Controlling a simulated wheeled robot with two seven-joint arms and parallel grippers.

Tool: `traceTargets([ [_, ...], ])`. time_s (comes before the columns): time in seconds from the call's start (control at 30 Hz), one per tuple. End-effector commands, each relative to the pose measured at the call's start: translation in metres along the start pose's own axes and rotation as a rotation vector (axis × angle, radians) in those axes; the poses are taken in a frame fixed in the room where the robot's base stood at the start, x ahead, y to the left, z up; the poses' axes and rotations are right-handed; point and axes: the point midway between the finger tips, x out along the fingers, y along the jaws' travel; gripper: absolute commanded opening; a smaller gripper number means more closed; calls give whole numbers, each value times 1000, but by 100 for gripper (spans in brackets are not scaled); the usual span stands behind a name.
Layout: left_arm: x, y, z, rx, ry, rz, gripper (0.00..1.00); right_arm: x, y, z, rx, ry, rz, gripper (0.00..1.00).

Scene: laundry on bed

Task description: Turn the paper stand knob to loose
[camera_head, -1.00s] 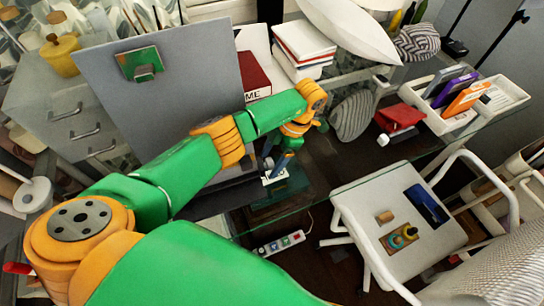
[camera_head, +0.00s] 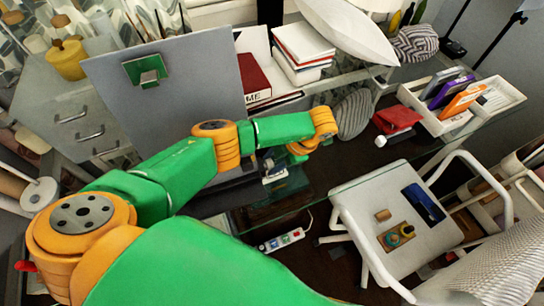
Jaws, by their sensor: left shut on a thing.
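A large grey board (camera_head: 170,85), which looks like the paper stand, leans upright at the left with a green square piece (camera_head: 146,70) on its face. My left arm crosses in front of its lower part. My left gripper (camera_head: 272,172) is small and partly hidden below the orange wrist, beside the stand's lower right side. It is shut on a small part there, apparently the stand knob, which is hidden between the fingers. The knob's turn cannot be read. My right gripper is not in view.
A glass desk edge (camera_head: 330,185) runs below the gripper. A red book (camera_head: 254,78) and stacked white books (camera_head: 303,48) stand behind. A white tray (camera_head: 508,100) with boxes is at the right, near a white chair (camera_head: 352,200). A power strip (camera_head: 282,240) lies below.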

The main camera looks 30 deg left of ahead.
Motion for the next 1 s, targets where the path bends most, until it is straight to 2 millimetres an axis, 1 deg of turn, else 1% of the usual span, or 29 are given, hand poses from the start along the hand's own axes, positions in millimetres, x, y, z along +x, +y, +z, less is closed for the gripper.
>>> traceTargets([
  [0.2, 0, -3, 1, -55, -1, 143, 0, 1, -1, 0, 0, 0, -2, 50],
  [0.5, 1, -5, 1, -112, -1, 273, 0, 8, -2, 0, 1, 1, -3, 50],
  [0.73, 1, -6, 1, -129, 0, 311, 0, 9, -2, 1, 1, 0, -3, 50],
  [1.0, 1, -6, 0, -131, 1, 315, 0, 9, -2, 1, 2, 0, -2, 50],
])
